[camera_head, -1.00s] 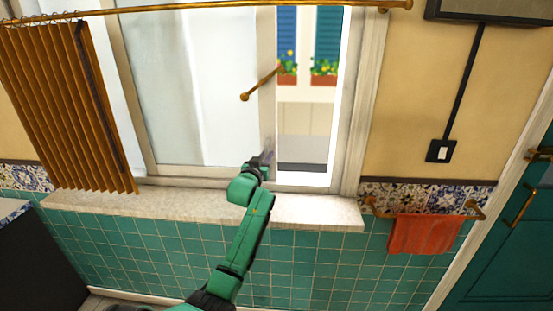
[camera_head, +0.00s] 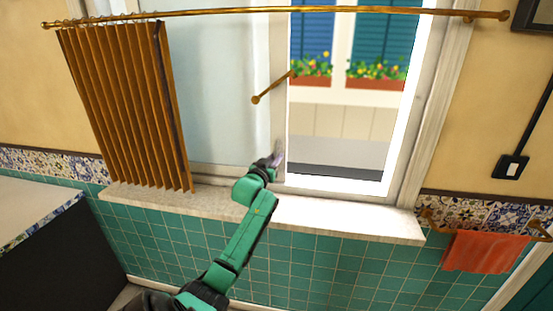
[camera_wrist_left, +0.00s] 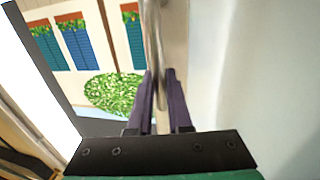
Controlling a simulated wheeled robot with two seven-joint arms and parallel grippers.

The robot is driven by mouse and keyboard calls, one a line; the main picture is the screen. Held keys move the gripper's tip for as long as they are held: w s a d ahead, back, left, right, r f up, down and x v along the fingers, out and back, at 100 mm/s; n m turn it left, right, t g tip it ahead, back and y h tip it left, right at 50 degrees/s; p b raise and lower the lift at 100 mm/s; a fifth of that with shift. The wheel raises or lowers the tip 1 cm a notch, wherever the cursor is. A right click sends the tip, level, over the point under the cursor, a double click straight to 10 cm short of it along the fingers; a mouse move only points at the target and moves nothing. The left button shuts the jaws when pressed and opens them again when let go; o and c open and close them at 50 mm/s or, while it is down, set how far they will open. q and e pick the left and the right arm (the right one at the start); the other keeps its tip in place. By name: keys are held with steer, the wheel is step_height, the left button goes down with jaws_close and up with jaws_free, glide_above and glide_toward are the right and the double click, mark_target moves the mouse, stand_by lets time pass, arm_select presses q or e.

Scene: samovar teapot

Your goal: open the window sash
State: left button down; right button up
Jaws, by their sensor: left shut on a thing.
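The window sash (camera_head: 225,95) is a pale-framed glass pane, slid partway left. A clear opening stands to its right, showing the outside. My left gripper (camera_head: 276,152) is at the low part of the sash's right edge. In the left wrist view, the purple fingers of my left gripper (camera_wrist_left: 159,80) are shut on a slim pale upright bar, the sash handle (camera_wrist_left: 152,30). The fingers hide part of it. The sash glass (camera_wrist_left: 250,70) fills the right of that view. My right gripper is not in view.
A brown curtain (camera_head: 125,110) hangs over the window's left side from a brass rail (camera_head: 330,11). A short brass rod (camera_head: 272,87) juts near the sash edge. The stone sill (camera_head: 335,216) is bare. A red towel (camera_head: 485,252) hangs at the right.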

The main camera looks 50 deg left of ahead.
arm_select(q)
steer(key=c, duration=0.8)
jaws_free()
steer(key=shift+c, duration=0.2)
steer(key=shift+s, duration=0.1)
steer(key=b+v, duration=0.3)
steer(key=v, duration=1.1)
steer(key=shift+s+d, duration=0.15)
steer(key=shift+s, duration=0.05)
